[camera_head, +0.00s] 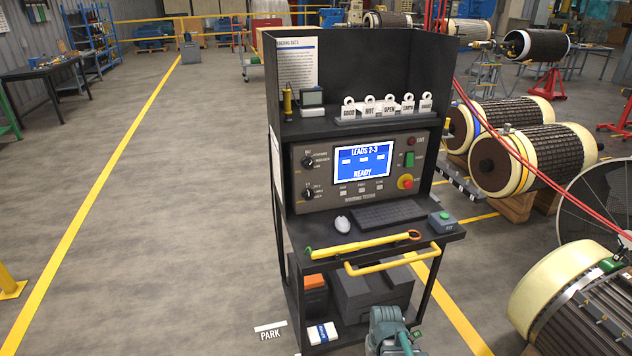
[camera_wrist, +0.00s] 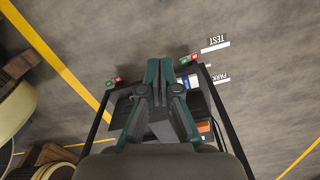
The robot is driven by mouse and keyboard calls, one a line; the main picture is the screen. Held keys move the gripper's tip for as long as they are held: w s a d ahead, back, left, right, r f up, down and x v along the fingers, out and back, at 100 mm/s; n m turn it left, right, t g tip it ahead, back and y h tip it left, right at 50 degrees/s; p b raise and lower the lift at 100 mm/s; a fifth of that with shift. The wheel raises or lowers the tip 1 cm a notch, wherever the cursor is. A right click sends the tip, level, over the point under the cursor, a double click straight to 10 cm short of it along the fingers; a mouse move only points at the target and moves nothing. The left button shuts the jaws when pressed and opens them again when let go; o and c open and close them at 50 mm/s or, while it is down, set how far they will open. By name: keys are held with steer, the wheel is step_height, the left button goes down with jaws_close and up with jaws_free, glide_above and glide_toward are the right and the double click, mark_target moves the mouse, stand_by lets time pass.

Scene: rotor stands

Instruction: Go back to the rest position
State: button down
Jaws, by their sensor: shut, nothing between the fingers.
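My gripper (camera_wrist: 170,65) is in the wrist view, with its two teal fingers pointing up the picture and closed together. Nothing shows between them. Below the fingers, the wrist view shows the dark frame of the tester cart and floor around it. In the head view a teal part of my arm (camera_head: 388,328) shows at the bottom edge, in front of the cart's lower shelf. The fingertips cannot be made out there. No marked rest position for the arm can be seen.
The winding tester cart (camera_head: 352,222) stands close ahead, with a yellow handle (camera_head: 395,264) jutting out. A yellow tool (camera_head: 362,244) lies on its shelf. Wound rotors (camera_head: 515,155) and red cables stand at right. The floor (camera_head: 150,230) at left is clear.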

steer(key=s+f+g+b, duration=0.6)
steer(key=s+f+b, duration=0.3)
steer(key=s+f, duration=1.8)
steer(key=shift+s+f+g, duration=0.3)
steer(key=shift+s+f, duration=0.05)
steer(key=shift+s, duration=0.55)
